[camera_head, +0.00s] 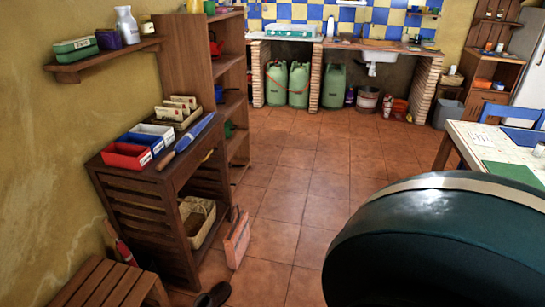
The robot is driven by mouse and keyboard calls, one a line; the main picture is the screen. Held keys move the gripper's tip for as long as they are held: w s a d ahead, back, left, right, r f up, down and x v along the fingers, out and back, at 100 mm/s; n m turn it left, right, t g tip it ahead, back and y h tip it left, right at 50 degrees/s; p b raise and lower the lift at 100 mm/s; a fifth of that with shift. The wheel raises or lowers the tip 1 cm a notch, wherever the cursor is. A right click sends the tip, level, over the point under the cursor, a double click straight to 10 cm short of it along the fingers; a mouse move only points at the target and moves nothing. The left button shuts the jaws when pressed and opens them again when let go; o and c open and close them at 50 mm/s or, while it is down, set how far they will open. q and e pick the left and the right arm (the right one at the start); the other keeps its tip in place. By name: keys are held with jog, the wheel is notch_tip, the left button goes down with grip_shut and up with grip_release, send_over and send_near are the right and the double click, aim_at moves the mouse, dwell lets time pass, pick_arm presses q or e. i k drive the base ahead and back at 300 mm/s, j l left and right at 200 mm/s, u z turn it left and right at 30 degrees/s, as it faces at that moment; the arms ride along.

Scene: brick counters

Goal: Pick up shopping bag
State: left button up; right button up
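An orange-brown shopping bag (236,239) with a dark handle stands on the tiled floor. It leans beside the right side of the wooden cabinet, left of the picture's middle. Its front face is in view and nothing holds it. Neither of my grippers is in view.
The wooden cabinet (120,181) holds trays and a basket (197,219). A slatted wooden bench (105,286) is at lower left, and dark shoe-like things (214,295) lie near the bag. A large dark green rounded shape (430,245) blocks the lower right. The middle floor (300,170) is clear.

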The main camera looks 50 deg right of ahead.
aim_at(236, 241)
jog(key=z, duration=1.3)
jog(key=i+l+z, duration=0.1)
jog(key=z, duration=0.3)
jog(key=i+z, duration=0.35)
jog(key=i, duration=3.3)
jog(key=i+u, duration=0.1)
jog(key=i, duration=0.4)
jog(key=i+l+u, duration=0.1)
jog(key=i, duration=0.4)
jog(key=i+l+u, duration=0.1)
jog(key=i, duration=0.4)
jog(key=l+u, duration=0.1)
jog(key=u, duration=3.55)
